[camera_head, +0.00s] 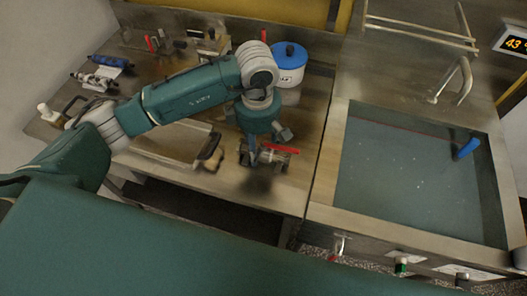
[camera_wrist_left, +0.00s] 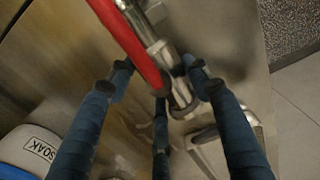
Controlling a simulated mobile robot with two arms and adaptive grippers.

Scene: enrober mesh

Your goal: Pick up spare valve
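The spare valve appears to be the metal valve with a long red handle (camera_head: 280,148), lying on the steel counter near its front edge. In the left wrist view its red handle (camera_wrist_left: 130,38) runs across the top and its metal body (camera_wrist_left: 160,50) lies beside it. My left gripper (camera_head: 254,155) points down over the left part of the valve. In the left wrist view the blue fingers of the left gripper (camera_wrist_left: 157,78) are spread apart, with the valve's end between them. Contact cannot be told. My right gripper is in neither view.
A white tub with a blue lid (camera_head: 289,68), marked SOAK, stands behind the valve. A tray (camera_head: 165,152) and a brown-handled tool (camera_head: 211,154) lie left. Blue and white items (camera_head: 110,61) sit at back left. A basin (camera_head: 400,185) with a blue object (camera_head: 467,148) is right.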

